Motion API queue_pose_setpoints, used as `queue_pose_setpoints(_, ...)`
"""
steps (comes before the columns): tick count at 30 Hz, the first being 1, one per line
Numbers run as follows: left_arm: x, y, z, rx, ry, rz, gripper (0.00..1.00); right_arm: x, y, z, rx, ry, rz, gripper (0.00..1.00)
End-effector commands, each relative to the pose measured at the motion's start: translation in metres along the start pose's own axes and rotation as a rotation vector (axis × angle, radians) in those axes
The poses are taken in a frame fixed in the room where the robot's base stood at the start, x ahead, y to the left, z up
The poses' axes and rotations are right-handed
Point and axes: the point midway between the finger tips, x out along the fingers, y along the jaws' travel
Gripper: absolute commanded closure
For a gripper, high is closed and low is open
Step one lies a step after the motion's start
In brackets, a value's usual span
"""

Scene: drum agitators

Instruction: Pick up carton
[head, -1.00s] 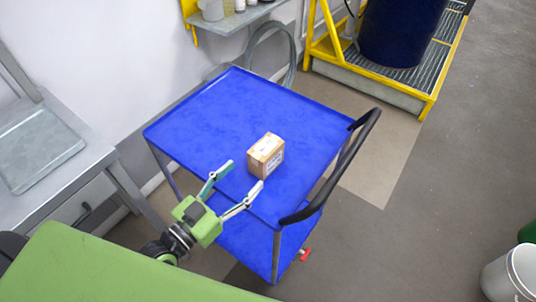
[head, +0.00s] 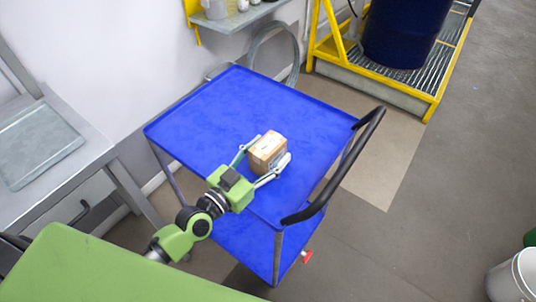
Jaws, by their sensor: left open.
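The carton (head: 267,150) is a small brown box with a pale label. It stands on the top shelf of the blue cart (head: 215,115), right of the shelf's middle. My left gripper (head: 264,165) is open, with one finger at the carton's left side and the other across its near right side. The fingertips reach around the carton; I cannot tell whether they touch it. My right gripper is not in view.
The cart's black handle (head: 345,165) rises at the right. A grey table (head: 75,185) stands at the left. A blue drum (head: 403,30) stands on a yellow-edged platform behind. Floor on the right is mostly clear.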

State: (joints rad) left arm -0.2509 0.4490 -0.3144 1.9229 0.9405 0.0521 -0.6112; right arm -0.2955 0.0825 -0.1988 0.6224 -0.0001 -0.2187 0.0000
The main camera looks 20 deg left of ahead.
Motion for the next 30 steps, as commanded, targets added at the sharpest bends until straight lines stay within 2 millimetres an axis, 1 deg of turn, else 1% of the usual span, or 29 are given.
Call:
queue_pose_setpoints(3, 0.000, 0.000, 0.000, 0.000, 0.000, 0.000, 0.42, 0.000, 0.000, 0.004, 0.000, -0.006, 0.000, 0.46)
queue_pose_setpoints(4, 0.000, 0.000, 0.000, 0.000, 0.000, 0.000, 0.45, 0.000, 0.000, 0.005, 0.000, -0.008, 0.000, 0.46)
queue_pose_setpoints(9, -0.001, 0.000, 0.000, 0.000, 0.000, 0.000, 0.88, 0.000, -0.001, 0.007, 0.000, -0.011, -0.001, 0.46)
queue_pose_setpoints(19, -0.001, 0.000, -0.002, 0.000, 0.002, 0.000, 0.88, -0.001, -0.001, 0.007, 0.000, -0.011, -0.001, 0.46)
queue_pose_setpoints(23, -0.005, 0.000, -0.006, -0.001, 0.002, 0.000, 0.88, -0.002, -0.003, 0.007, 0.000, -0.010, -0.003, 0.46)
queue_pose_setpoints(27, -0.017, 0.000, -0.018, -0.001, 0.001, 0.000, 0.88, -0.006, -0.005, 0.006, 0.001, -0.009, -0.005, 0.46)
queue_pose_setpoints(30, -0.033, 0.000, -0.024, 0.000, -0.001, 0.000, 0.88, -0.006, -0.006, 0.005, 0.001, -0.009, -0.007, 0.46)
